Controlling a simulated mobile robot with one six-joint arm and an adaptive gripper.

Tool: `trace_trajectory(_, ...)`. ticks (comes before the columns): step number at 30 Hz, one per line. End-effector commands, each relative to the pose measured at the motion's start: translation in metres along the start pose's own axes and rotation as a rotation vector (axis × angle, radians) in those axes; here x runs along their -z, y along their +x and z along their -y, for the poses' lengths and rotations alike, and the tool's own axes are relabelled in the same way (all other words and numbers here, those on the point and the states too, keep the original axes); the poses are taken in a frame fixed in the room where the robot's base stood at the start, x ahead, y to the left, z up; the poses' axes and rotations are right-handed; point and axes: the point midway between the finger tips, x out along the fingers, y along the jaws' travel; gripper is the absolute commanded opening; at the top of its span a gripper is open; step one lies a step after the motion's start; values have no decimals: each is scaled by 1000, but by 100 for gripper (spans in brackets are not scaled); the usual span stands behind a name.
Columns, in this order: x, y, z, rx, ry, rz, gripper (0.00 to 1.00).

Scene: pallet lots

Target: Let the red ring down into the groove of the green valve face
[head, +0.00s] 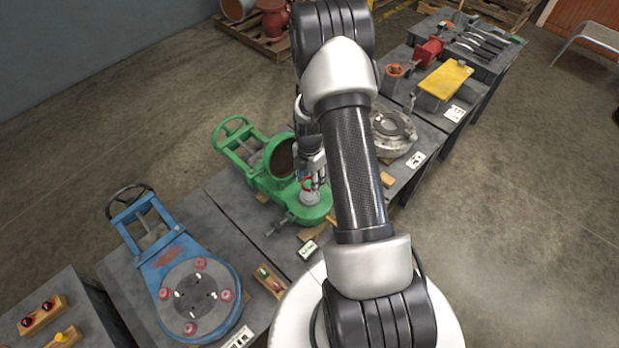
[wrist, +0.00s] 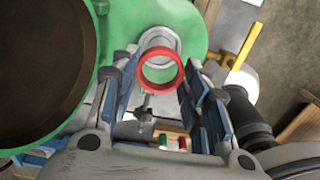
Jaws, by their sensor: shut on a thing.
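The red ring (wrist: 160,89) is between the fingertips of my gripper (wrist: 160,66), tilted toward the camera in the wrist view. It also shows as a small red arc in the head view (head: 306,184). The green valve (head: 262,183) lies on the dark bench, with a big round dark opening beside my gripper. A pale round metal face (head: 310,199) sits on its green body below the ring; it also shows behind the ring in the wrist view (wrist: 157,36). The ring appears above this face; the gap and the groove cannot be made out.
The valve's raised round opening (wrist: 40,60) stands close on the left in the wrist view. A blue valve (head: 183,290) lies on the bench at left. A wooden block with small coloured parts (head: 270,280) and a grey flange (head: 390,130) are nearby.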

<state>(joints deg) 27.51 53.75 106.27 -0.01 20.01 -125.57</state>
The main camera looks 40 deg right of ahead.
Motion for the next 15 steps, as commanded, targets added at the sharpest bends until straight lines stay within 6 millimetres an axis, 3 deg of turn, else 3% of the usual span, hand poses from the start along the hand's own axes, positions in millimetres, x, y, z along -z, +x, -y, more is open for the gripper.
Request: trace_trajectory(15,0,8,0,1,1,-1,18)
